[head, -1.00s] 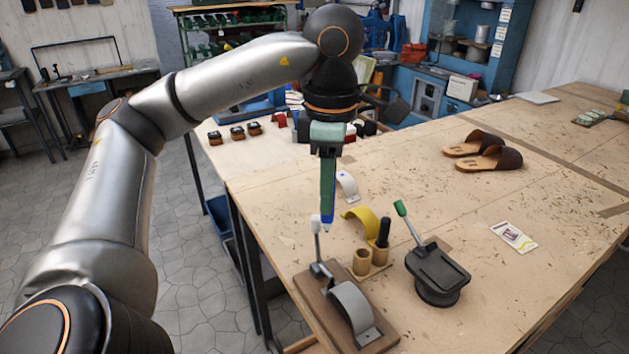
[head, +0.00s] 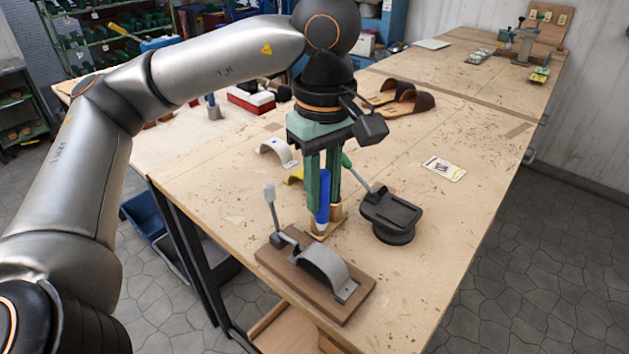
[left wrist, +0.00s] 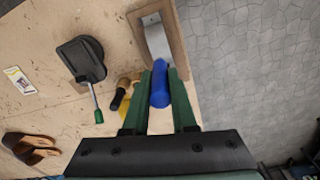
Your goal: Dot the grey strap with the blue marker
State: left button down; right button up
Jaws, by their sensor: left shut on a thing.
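My left gripper (head: 322,205) is shut on the blue marker (head: 323,192), which points down with its pale tip low. The marker also shows between the fingers in the left wrist view (left wrist: 160,84). The grey strap (head: 325,264) lies arched on a wooden board (head: 272,261) with a lever clamp (head: 270,195) at its left end. The strap also shows in the left wrist view (left wrist: 155,38). In the head view the marker tip appears just behind and above the strap, seemingly apart from it; the exact gap is unclear. My right gripper is not in view.
A black fixture with a green-ended lever (head: 390,212) stands to the right. A card (head: 444,169) and sandals (head: 405,97) are farther off. The right front table is clear.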

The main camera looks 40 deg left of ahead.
aim_at(322, 220)
pick_arm(q)
jog(key=shift+f+b, duration=1.55)
jog(key=shift+f, duration=0.85)
jog(key=shift+f+b, duration=0.6)
jog(key=shift+r+p, duration=2.45)
jog(key=shift+r, duration=1.1)
jog(key=shift+f, duration=0.15)
